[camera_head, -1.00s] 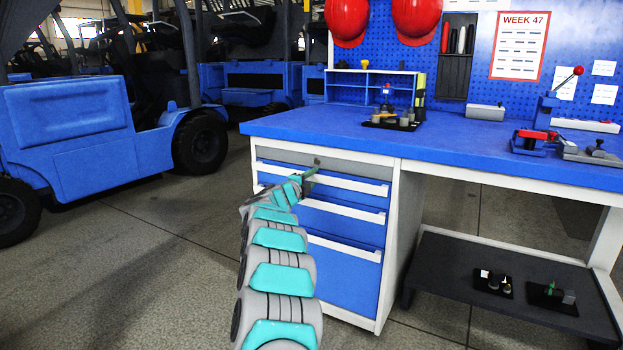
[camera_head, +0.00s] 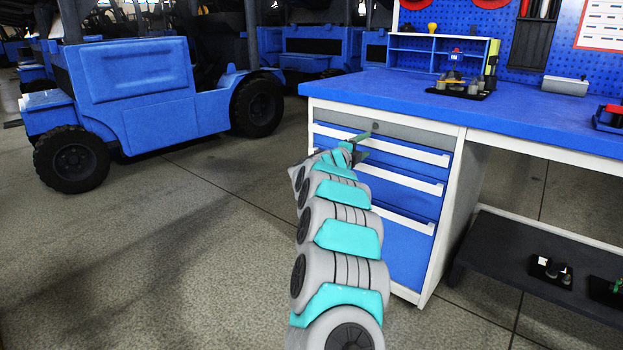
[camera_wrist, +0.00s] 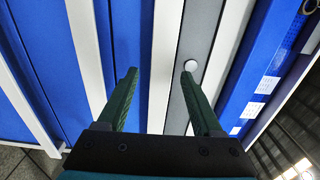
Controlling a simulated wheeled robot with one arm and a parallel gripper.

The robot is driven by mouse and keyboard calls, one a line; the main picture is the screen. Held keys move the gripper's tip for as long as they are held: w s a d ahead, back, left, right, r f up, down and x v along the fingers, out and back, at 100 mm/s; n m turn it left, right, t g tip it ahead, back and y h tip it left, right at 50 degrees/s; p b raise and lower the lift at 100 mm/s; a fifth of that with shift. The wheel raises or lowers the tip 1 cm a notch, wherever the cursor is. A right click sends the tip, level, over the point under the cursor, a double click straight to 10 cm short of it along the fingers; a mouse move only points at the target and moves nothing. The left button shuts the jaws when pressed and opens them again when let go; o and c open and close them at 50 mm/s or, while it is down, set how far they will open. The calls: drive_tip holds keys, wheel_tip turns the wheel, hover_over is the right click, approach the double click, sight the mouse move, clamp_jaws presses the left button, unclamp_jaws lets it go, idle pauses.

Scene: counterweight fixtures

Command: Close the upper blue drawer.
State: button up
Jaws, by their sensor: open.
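The upper blue drawer (camera_head: 434,170) is in the cabinet under the left part of the workbench. Its white handle strip (camera_head: 385,145) runs along its top, just below a grey panel (camera_head: 400,130) with a small round lock. My gripper (camera_head: 364,138) is in front of this strip and panel. In the wrist view my open, empty gripper (camera_wrist: 159,74) has one finger over the upper blue drawer's front (camera_wrist: 131,30) and the other by the lock (camera_wrist: 191,65). The handle strip (camera_wrist: 166,50) lies between the fingers. Contact and how far the drawer stands out cannot be told.
More blue drawers (camera_head: 395,240) sit below in the cabinet. The blue bench top (camera_head: 400,98) carries a black tray (camera_head: 462,92) and a small shelf. A dark low shelf (camera_head: 500,250) stands to the right. A blue forklift (camera_head: 150,85) is behind left, with clear floor before it.

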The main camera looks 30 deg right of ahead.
drive_tip(key=b+v, duration=0.2)
drive_tip(key=v, duration=2.6)
drive_tip(key=shift+r, duration=0.15)
drive_tip(key=shift+a, duration=0.2)
drive_tip(key=w+a+r+n+t+y+p, duration=0.2)
drive_tip(key=w+a+n+t+y, duration=0.1)
drive_tip(key=a+n+t+y, duration=0.25)
drive_tip(key=w+a+r+n+t+y+p, duration=0.25)
drive_tip(key=a+n+y, duration=0.25)
drive_tip(key=a+n, duration=0.3)
drive_tip(key=s+a+f+n+g+y+p, duration=0.25)
drive_tip(key=s+a+n+y, duration=0.6)
drive_tip(key=a, duration=0.55)
drive_tip(key=s+a+f+n+g+p, duration=0.1)
drive_tip(key=s+f+n+g, duration=0.25)
drive_tip(key=s, duration=0.75)
drive_tip(key=s+a+f+n+g+p, duration=0.1)
drive_tip(key=s+f+n+g, duration=0.25)
drive_tip(key=s, duration=0.75)
drive_tip(key=s+d+n+g+h, duration=0.1)
drive_tip(key=s+d+g, duration=0.2)
drive_tip(key=s, duration=0.6)
drive_tip(key=s+d+n+g+h+p, duration=0.1)
drive_tip(key=s+d+n+g, duration=0.1)
drive_tip(key=s, duration=0.7)
drive_tip(key=shift+s+d+f+g, duration=0.2)
drive_tip(key=shift+d+f+g, duration=0.25)
drive_tip(key=shift+g, duration=0.3)
